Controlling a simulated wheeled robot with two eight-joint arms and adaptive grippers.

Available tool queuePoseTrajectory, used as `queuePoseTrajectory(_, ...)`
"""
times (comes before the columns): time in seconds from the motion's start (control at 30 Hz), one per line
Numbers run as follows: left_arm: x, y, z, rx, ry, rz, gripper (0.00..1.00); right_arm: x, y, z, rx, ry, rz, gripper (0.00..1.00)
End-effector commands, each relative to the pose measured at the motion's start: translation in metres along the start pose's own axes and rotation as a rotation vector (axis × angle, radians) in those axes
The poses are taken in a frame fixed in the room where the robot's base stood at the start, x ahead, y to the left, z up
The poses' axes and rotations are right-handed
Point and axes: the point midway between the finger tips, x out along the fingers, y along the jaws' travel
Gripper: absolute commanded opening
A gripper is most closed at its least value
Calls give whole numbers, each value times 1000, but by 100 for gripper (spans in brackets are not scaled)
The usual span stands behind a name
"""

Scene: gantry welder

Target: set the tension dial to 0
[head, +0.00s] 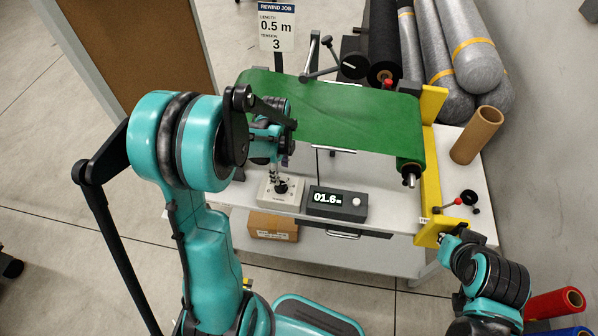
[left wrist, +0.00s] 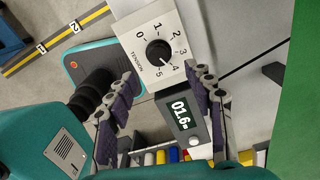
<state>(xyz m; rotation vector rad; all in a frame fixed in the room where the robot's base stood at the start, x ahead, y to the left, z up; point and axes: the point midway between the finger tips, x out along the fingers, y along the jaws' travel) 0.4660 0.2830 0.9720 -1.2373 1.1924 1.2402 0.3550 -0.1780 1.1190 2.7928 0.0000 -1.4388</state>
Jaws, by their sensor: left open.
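The tension dial is a black round knob (left wrist: 160,52) on a white box (head: 267,200) with numbers 0 to 5 around it, on the table's front part. Its pale mark appears to point towards the 4–5 side; the exact setting is hard to read. My left gripper (left wrist: 165,82) is open, above the dial, with its two padded fingers apart and nothing between them. In the head view the left gripper (head: 276,172) hangs just over the dial box and partly hides the knob. My right gripper (head: 455,238) is at the lower right near the yellow frame; its fingers are unclear.
A dark counter box (head: 337,203) reading 01.6 m stands right of the dial box. A green sheet (head: 335,118) spans the machine behind. A sign (head: 277,27) reads length 0.5 m, tension 3. A yellow frame (head: 431,150) and cardboard tube (head: 476,136) stand right.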

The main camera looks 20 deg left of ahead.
Motion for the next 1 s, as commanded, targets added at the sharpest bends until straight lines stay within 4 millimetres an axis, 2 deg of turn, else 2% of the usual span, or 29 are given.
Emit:
queuePoseTrajectory(0.4, 64, -1, 0, 0, 0, -1, 53, 16, 0, 11, 0, 0, 0, 0)
queuePoseTrajectory(0.57, 74, 0, 0, -1, 0, -1, 53, 17, 0, 12, 0, 0, 0, 0)
queuePoseTrajectory(0.8, 74, 0, 0, -1, 0, -1, 53, 17, 0, 12, 0, 0, 0, 0)
queuePoseTrajectory(0.83, 74, 0, 0, -1, 0, -1, 50, 17, 0, 12, 0, 0, 0, 0)
queuePoseTrajectory(0.87, 74, 0, 0, -1, 0, -1, 42, 17, 0, 12, 0, 0, 0, 0)
queuePoseTrajectory(1.0, 74, 0, 0, -1, 0, -1, 5, 17, 0, 12, 0, 0, 0, 0)
